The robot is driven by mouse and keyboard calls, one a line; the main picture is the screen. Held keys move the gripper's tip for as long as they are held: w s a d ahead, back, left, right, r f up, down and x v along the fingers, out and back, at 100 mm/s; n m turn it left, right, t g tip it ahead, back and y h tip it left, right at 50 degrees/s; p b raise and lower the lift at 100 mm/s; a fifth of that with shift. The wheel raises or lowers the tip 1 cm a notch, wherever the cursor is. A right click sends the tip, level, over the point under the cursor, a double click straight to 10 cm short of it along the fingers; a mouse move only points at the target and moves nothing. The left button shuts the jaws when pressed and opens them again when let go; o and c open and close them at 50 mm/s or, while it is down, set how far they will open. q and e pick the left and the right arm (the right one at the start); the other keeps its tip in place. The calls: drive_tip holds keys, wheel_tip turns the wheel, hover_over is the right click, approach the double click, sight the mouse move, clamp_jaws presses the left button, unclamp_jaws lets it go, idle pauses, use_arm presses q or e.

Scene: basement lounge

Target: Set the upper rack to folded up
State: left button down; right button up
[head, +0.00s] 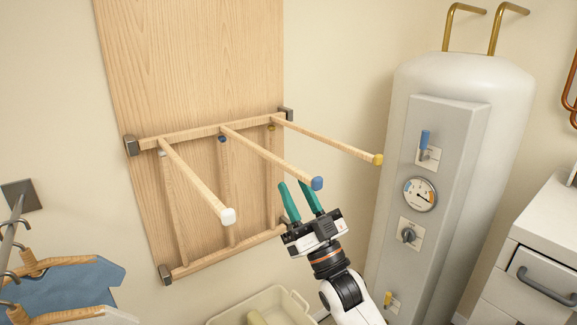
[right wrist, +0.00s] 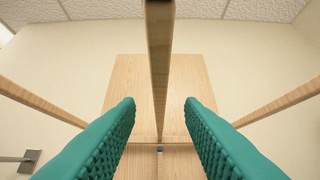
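The upper rack (head: 190,133) on the wooden wall panel is swung out. Its rail sits between two dark brackets, and three wooden rods reach outward with white, blue and yellow tips. My right gripper (head: 296,185) is open and empty, with teal fingers pointing up just below the outer part of the blue-tipped middle rod (head: 275,158). In the right wrist view, that rod (right wrist: 159,60) runs overhead between the two spread fingers (right wrist: 160,112); I cannot tell whether they touch it. The lower rack (head: 225,250) lies upright against the panel. My left gripper is out of view.
A white tank (head: 460,80) with a grey control panel stands right of the racks. A white drawer cabinet (head: 545,240) is at far right. A pale basket (head: 265,308) sits below. Hangers with blue cloth (head: 65,288) are at lower left.

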sight(286, 169)
drive_tip(key=shift+p+x, duration=0.45)
drive_tip(key=shift+x, duration=1.5)
clamp_jaws()
